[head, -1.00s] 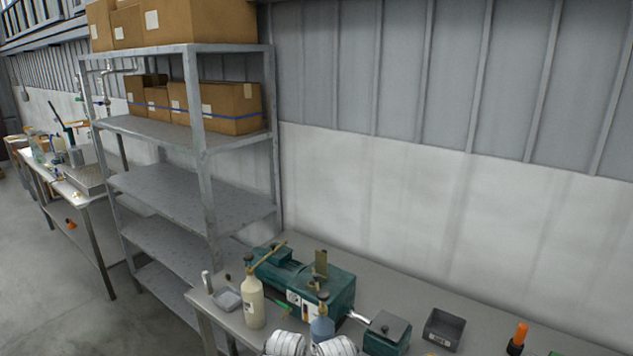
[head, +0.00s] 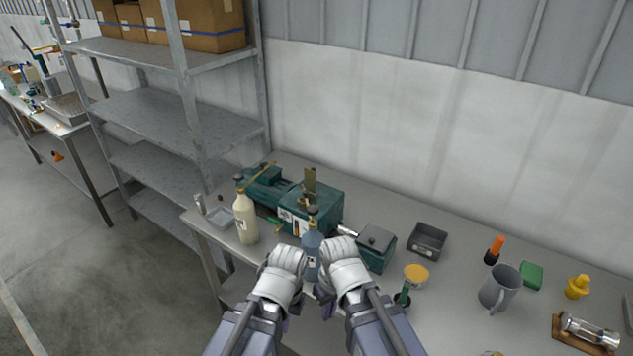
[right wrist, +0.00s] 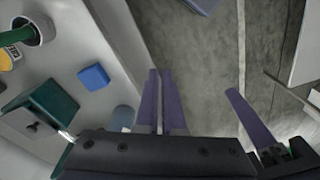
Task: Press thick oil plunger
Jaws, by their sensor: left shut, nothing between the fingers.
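Two pump-top bottles stand at the table's front left in the head view: a cream bottle (head: 246,220) and a blue bottle (head: 311,250). My left gripper (head: 296,301) is just left of the blue bottle and shut. My right gripper (head: 326,296) is just right of it, its fingers mostly hidden beneath the wrist. In the right wrist view the right gripper's purple fingers (right wrist: 163,80) lie close together with nothing seen between them.
A green machine (head: 315,205) stands behind the bottles. Metal shelves (head: 150,115) stand at the left. The table's front edge is close.

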